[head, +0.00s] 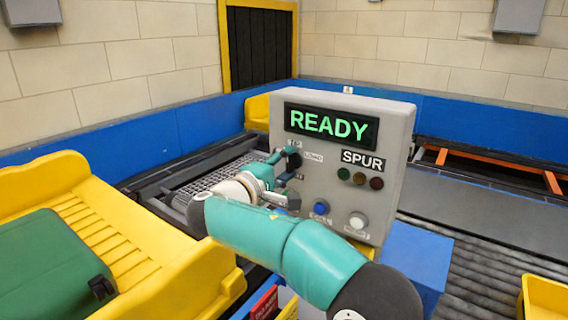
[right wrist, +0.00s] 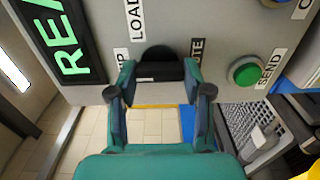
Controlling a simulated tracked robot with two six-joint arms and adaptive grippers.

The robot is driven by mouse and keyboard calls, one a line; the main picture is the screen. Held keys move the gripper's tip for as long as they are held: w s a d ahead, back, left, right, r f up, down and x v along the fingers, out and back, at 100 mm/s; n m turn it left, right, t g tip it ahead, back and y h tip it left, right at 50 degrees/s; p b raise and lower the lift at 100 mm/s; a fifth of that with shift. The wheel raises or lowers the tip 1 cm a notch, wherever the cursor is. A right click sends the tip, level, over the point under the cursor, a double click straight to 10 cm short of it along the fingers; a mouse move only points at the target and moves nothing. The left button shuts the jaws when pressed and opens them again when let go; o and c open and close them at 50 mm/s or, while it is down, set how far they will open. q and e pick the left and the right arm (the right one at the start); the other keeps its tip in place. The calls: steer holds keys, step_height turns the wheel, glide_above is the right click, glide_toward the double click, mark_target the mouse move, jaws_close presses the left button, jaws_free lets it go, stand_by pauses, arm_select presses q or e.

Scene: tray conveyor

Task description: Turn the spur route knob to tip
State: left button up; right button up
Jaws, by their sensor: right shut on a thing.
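The spur route knob (right wrist: 160,66) is a black knob with a raised bar on the grey control box (head: 400,130). In the head view the knob (head: 293,158) is partly hidden by my right gripper (head: 283,168). In the right wrist view my right gripper (right wrist: 160,84) is shut on the bar, one finger at each end. A short white mark shows on the bar's left part, on the side of the TIP label (right wrist: 122,62). The LOAD label (right wrist: 133,18) is above and the ROUTE label (right wrist: 196,52) is to the right. My left gripper is out of view.
The box has a green READY display (head: 330,124), a SPUR label (head: 363,161), small lamps, a blue button (head: 321,207) and a white button (head: 357,220). A green SEND button (right wrist: 245,71) is close to the right finger. A yellow tray (head: 100,215) holds a green case (head: 50,262).

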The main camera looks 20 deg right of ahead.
steer(key=shift+f, duration=0.2)
steer(key=o, duration=1.2)
steer(key=shift+w, duration=0.1)
steer(key=shift+c, duration=0.2)
steer(key=shift+r, duration=0.1)
steer(key=v, duration=1.2)
